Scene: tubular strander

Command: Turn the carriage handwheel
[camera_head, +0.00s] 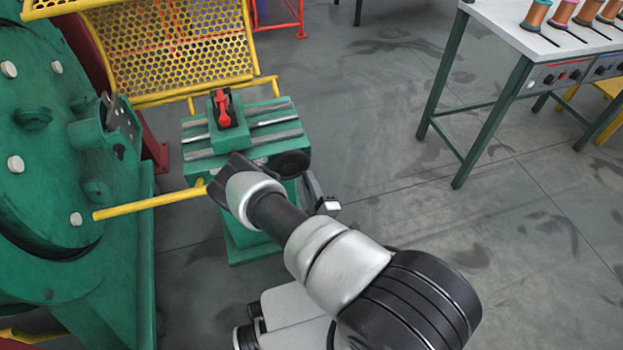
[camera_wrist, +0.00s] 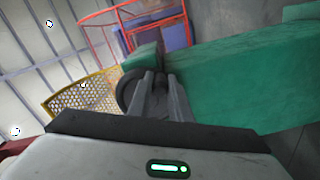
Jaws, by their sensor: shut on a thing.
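The carriage handwheel (camera_head: 291,163) is a dark, round wheel on the front right of the green carriage (camera_head: 243,153), partly hidden by my arm in the head view. In the wrist view the dark curved rim of the handwheel (camera_wrist: 127,90) shows beside the fingers. My gripper (camera_wrist: 160,77) is shut on the handwheel, its two grey fingers close together at the wheel. The exact contact is hard to make out, since the fingers hide it. A red and black clamp or lever (camera_head: 223,109) stands on top of the carriage.
The big green strander housing (camera_head: 45,130) stands at the left, with a yellow bar (camera_head: 150,204) reaching toward the carriage. A yellow mesh guard (camera_head: 180,50) is behind. A table with spools (camera_head: 560,50) stands at the upper right. The floor between is clear.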

